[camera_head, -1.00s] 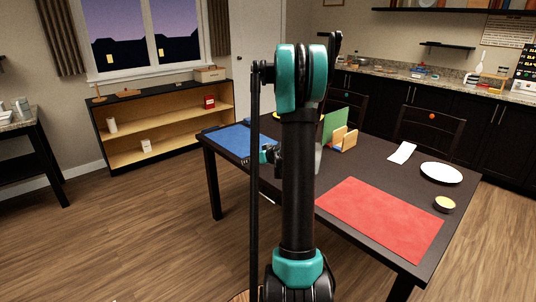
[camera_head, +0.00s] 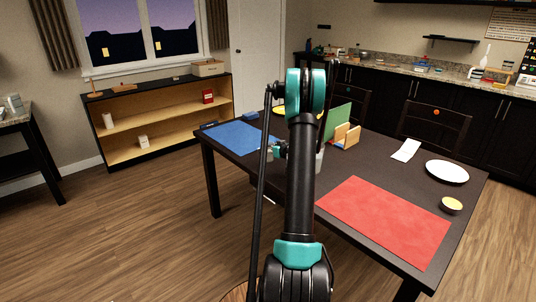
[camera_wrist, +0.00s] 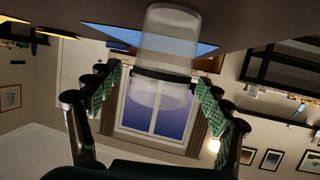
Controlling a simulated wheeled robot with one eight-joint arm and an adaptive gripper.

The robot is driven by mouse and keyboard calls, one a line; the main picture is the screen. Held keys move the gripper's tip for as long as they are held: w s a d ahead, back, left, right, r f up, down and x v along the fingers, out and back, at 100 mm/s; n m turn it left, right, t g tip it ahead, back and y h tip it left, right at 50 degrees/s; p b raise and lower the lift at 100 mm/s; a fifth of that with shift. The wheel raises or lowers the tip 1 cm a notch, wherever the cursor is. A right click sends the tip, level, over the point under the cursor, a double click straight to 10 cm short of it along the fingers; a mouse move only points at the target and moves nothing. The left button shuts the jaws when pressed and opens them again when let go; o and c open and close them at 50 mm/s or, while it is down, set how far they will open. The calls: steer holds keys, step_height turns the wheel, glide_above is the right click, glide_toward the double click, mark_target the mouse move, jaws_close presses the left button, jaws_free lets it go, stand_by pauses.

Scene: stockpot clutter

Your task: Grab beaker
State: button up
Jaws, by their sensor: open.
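The beaker (camera_wrist: 168,40) is a clear, frosted-looking cylinder in the wrist view. It stands on the dark table, which shows upside down at the top of that view. My gripper (camera_wrist: 155,82) is open, with one green-padded finger on each side of the beaker's lower part in the picture. Gaps show on both sides, and I cannot tell how deep the beaker is between the fingers. In the head view a pale strip of the beaker (camera_head: 319,162) shows just right of my arm, which hides most of it and of the gripper.
The dark table (camera_head: 345,170) carries a blue mat (camera_head: 240,138), a red mat (camera_head: 385,218), a green upright board (camera_head: 338,120) with wooden blocks (camera_head: 346,136), a white plate (camera_head: 447,171) and a small yellow-topped bowl (camera_head: 452,205). A chair (camera_head: 435,128) stands behind.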

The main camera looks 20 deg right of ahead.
steer(key=x, duration=0.5)
steer(key=shift+w, duration=0.15)
steer(key=shift+a, duration=0.1)
steer(key=c, duration=1.4)
